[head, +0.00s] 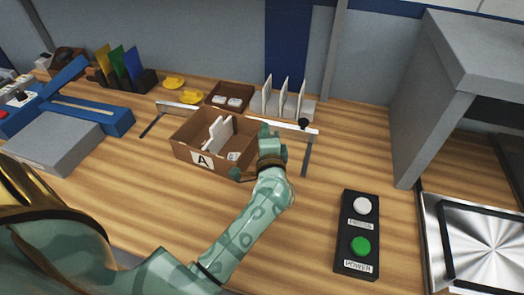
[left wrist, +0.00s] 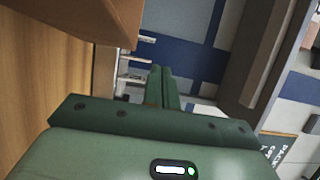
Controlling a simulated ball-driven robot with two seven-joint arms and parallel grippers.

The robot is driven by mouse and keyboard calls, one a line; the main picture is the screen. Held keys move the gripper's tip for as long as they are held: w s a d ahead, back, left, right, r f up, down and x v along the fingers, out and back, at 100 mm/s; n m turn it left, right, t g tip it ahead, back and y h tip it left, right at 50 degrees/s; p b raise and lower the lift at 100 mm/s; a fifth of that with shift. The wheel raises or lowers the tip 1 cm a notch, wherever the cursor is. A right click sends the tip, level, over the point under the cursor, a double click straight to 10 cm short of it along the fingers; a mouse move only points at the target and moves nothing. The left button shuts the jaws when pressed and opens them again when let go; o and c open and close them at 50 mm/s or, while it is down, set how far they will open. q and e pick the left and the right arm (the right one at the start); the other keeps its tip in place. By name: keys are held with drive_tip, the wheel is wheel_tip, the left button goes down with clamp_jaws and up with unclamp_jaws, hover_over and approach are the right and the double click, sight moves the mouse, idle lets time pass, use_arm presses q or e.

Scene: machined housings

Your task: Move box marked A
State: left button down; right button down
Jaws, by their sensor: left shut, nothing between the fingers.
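The box marked A (head: 182,153) is an open brown cardboard box on the wooden table, with a white "A" label on its near side. White flat pieces stand and lie inside it. My left gripper (head: 266,131) is at the box's right end and hides part of it. Its fingers (left wrist: 161,88) are together with nothing between them. A brown panel, likely the box's wall (left wrist: 85,18), fills the upper left of the left wrist view. I cannot tell if the gripper touches the box. My right gripper is not in view.
A metal rail or frame (head: 307,152) stands right of and behind the box. A black button panel (head: 358,235) is at the right. A blue-grey fixture (head: 55,143) is left.

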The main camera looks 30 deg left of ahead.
use_arm(q)
wheel_tip(320, 180, down, 7)
drive_tip(key=shift+r+b, duration=0.2)
drive_tip(key=shift+b, duration=0.65)
drive_tip(key=shift+a+f, duration=0.15)
drive_tip(key=shift+f, duration=0.1)
drive_tip(key=shift+s+a+r, duration=0.2)
drive_tip(key=shift+a+f, duration=0.1)
drive_tip(key=shift+a, duration=0.1)
